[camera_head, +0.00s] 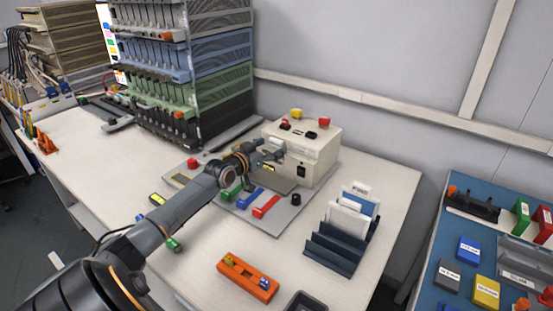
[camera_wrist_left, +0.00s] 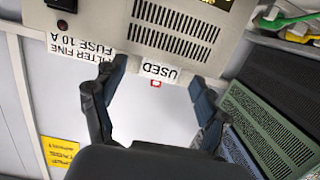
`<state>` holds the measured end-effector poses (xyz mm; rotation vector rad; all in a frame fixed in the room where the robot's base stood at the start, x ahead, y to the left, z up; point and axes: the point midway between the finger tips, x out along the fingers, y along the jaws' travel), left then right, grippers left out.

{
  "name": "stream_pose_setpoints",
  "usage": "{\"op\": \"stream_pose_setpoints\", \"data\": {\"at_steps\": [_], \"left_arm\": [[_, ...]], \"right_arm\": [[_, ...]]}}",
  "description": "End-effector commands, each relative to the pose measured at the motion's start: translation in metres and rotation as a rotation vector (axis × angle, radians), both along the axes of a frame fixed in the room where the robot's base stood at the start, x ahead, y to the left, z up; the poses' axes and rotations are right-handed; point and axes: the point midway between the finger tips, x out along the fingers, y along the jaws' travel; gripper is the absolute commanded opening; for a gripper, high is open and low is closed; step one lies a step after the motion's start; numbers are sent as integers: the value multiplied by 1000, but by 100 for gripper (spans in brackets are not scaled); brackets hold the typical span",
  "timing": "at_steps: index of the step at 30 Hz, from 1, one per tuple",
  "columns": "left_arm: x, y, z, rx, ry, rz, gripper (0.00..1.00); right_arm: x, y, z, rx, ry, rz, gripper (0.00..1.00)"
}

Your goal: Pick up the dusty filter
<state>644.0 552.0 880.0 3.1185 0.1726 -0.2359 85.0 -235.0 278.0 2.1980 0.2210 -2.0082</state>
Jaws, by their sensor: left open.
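I cannot pick out a dusty filter for certain in either view. The beige machine (camera_head: 305,150) stands at the back of the bench in the head view. In the left wrist view its vented side (camera_wrist_left: 172,36) fills the top, with a label reading "USED" (camera_wrist_left: 160,71) and one reading "FILTER FINE FUSE 10 A" (camera_wrist_left: 80,44). My left gripper (camera_head: 270,152) is close to the machine's left side. In the wrist view its fingers (camera_wrist_left: 157,78) are apart and empty, either side of the "USED" label. Whether they touch anything is unclear. My right gripper is out of view.
A tall rack (camera_head: 185,70) with coloured tiers stands left of the machine. A grey plate (camera_head: 285,221) with coloured handles lies before it. A dark stand (camera_head: 335,247) and an orange block (camera_head: 246,276) are nearer. A blue-topped table (camera_head: 440,270) is at right.

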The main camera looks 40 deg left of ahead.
Motion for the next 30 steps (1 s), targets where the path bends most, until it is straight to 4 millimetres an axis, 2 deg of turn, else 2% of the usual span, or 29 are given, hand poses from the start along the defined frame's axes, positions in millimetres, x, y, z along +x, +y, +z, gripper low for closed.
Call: {"op": "stream_pose_setpoints", "data": {"at_steps": [5,13,14,21,23,30], "left_arm": [[13,2,-2,1,-1,1,74],[14,2,-2,1,-1,1,74],[14,2,-2,1,-1,1,70],[14,2,-2,1,0,1,21],[14,2,-2,1,0,1,10],[14,2,-1,1,-1,1,10]], "right_arm": [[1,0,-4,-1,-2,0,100],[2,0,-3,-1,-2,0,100],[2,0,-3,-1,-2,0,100],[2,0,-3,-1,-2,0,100],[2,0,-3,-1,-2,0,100],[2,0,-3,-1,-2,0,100]]}}
